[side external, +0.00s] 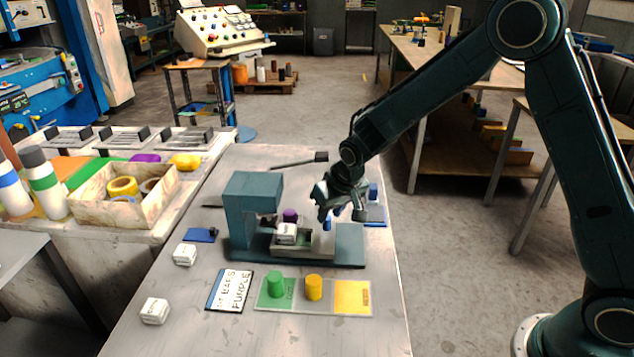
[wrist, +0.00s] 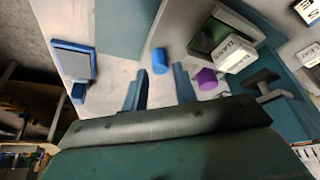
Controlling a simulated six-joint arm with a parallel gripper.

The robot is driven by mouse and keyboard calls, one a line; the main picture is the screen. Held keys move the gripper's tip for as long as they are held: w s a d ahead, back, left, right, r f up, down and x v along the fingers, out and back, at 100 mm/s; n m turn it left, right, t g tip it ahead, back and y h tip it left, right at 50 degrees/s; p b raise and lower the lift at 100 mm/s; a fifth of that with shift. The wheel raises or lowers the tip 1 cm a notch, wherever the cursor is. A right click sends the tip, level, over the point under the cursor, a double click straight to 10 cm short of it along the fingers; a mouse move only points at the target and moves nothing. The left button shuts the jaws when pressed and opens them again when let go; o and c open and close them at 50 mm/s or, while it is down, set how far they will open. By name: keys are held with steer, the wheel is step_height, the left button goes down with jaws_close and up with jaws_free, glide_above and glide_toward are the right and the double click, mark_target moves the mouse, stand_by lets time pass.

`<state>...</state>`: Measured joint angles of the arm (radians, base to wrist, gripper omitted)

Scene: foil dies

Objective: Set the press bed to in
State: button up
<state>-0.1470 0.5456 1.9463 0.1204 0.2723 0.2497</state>
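The teal press (side external: 252,200) stands mid-bench on a teal base plate (side external: 345,252). Its pale bed (side external: 300,253) lies on the plate, with part of it right of the press head. A white lettered block (side external: 287,233) sits at the bed's dark green pocket; it also shows in the wrist view (wrist: 236,54). A purple knob (wrist: 206,78) is near the block. My gripper (wrist: 160,88) is open, its fingers apart with nothing between the tips. A blue cylinder (wrist: 159,60) shows just beyond the tips; whether it joins the bed is unclear.
Green (side external: 275,285) and yellow (side external: 313,287) knobs stand on a pad in front. A lettered card (side external: 229,290) and white blocks (side external: 184,254) lie left. A blue-framed pad (side external: 375,214) is at right, a dark rod (side external: 300,160) behind. The front-left bench has free room.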

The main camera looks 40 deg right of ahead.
mark_target(304, 232)
steer(key=shift+x, duration=1.05)
jaws_close()
steer(key=shift+w+a, duration=1.5)
